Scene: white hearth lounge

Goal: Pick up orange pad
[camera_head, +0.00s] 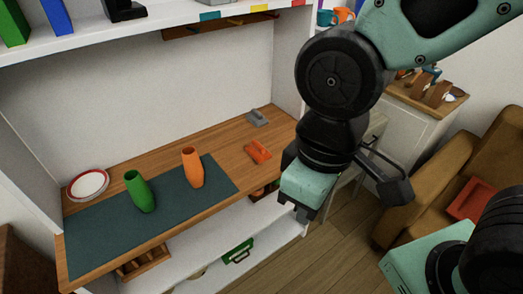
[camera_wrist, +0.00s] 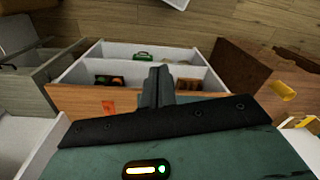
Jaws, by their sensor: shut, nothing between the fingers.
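An orange pad (camera_head: 258,151), with a raised part on top, lies on the wooden counter near its right front edge. It also appears as a small orange patch on the wood in the wrist view (camera_wrist: 108,106). My gripper (camera_head: 303,214) hangs to the right of the counter, apart from the pad. Its fingers (camera_wrist: 158,85) are together and hold nothing.
A grey item (camera_head: 257,117) lies behind the pad. An orange vase (camera_head: 193,168) and a green vase (camera_head: 139,191) stand on a dark mat (camera_head: 90,245), with a plate (camera_head: 88,185) beyond. A shelf (camera_head: 130,42) overhangs the counter. An armchair (camera_head: 420,205) stands right.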

